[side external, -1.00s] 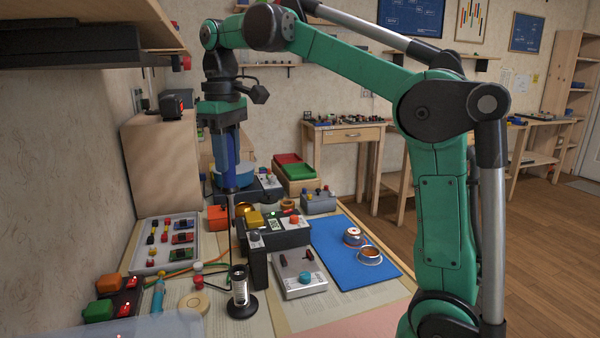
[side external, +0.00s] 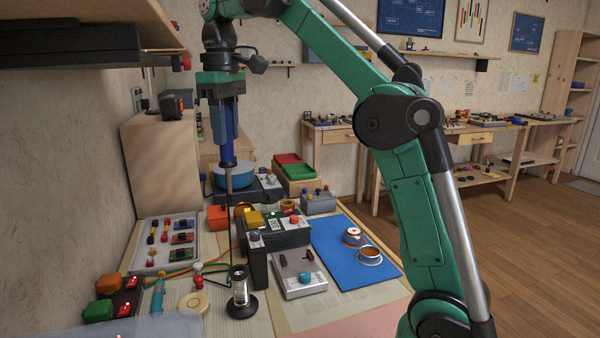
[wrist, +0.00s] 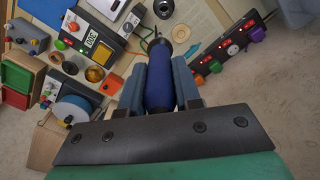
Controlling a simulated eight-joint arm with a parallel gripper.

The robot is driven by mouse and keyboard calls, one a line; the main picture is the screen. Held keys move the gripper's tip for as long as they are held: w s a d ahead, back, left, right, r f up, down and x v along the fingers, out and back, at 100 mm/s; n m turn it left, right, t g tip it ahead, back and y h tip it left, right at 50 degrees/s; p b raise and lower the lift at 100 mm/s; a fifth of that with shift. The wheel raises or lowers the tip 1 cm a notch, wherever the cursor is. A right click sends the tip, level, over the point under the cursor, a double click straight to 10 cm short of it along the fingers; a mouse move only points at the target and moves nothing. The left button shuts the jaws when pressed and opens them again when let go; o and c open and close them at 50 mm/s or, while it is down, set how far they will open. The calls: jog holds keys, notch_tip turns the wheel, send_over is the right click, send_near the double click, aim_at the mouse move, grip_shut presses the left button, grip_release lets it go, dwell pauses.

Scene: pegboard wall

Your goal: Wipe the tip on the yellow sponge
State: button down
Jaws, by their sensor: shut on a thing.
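My gripper (side external: 226,125) is shut on the blue handle of an upright iron-like tool (side external: 228,152). Its thin shaft points down, above the crowded bench. The handle (wrist: 160,88) also shows between my fingers in the wrist view. The exact end of the tip is hard to make out. A small yellow block (side external: 255,219), perhaps the sponge, is by a black unit with a green display, to the right of and below the shaft. A yellow piece also shows near the display in the wrist view (wrist: 72,27). The tool looks clear of it.
A brass bowl (wrist: 95,74) and an orange box (side external: 217,216) are near the tool. A blue drum (side external: 236,177) is behind the shaft. A black stand (side external: 241,295) is at the front. A blue mat (side external: 345,262) with two spools lies right. A wooden box (side external: 160,165) stands left.

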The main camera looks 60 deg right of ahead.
jog(key=w+d+f, duration=0.3)
jog(key=d+f, duration=0.3)
jog(key=d, duration=0.1)
jog(key=w+d+f+t+h, duration=0.1)
jog(key=w+d+f, duration=0.2)
jog(key=d+f, duration=0.4)
jog(key=shift+w+d+h, duration=0.25)
jog(key=shift+d+h, duration=0.05)
jog(key=shift+d, duration=0.35)
jog(key=shift+f, duration=0.55)
dwell(1.3)
jog(key=shift+w+d, duration=0.1)
